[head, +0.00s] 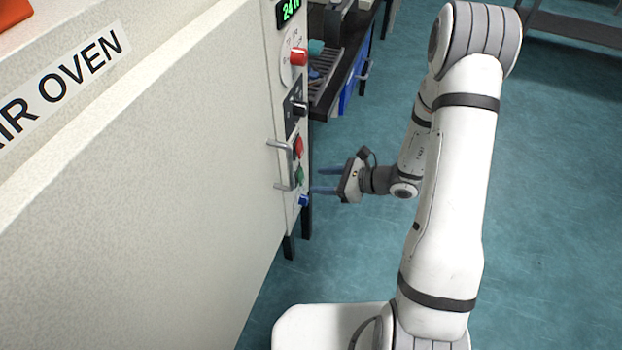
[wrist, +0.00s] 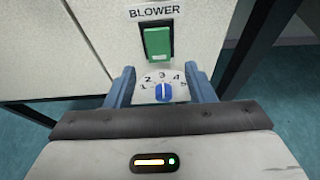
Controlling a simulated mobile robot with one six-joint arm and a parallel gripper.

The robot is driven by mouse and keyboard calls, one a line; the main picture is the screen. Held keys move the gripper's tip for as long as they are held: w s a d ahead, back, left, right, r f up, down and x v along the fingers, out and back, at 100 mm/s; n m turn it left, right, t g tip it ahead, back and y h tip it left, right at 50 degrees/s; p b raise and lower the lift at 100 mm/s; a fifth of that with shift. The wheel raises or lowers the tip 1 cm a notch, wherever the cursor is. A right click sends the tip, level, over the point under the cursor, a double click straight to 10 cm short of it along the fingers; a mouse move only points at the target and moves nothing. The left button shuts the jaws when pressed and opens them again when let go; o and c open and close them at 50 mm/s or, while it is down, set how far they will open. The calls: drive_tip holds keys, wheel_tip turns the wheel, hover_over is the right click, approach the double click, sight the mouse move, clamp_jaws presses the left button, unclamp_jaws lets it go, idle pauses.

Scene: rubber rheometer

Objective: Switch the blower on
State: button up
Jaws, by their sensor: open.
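The blower switch (wrist: 158,43) is a green rocker in a dark frame, under a "BLOWER" label on the cream oven front. In the head view it seems to be the green piece (head: 299,174) low on the control strip. My gripper (wrist: 159,70) is open and empty. Its blue fingers flank a white dial numbered 1 to 5 with a blue knob (wrist: 163,92), below the switch. In the head view my gripper (head: 323,181) points left at the oven's control strip. Whether the fingertips touch the panel is unclear. The rocker's on or off position cannot be told.
The air oven (head: 130,190) fills the left side. Its front carries a metal handle (head: 281,165), a red button (head: 299,146), a dark knob (head: 299,108) and a red knob (head: 299,56). A bench (head: 355,65) stands behind.

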sight(303, 180)
drive_tip(key=shift+x, duration=1.95)
drive_tip(key=shift+c, duration=0.6)
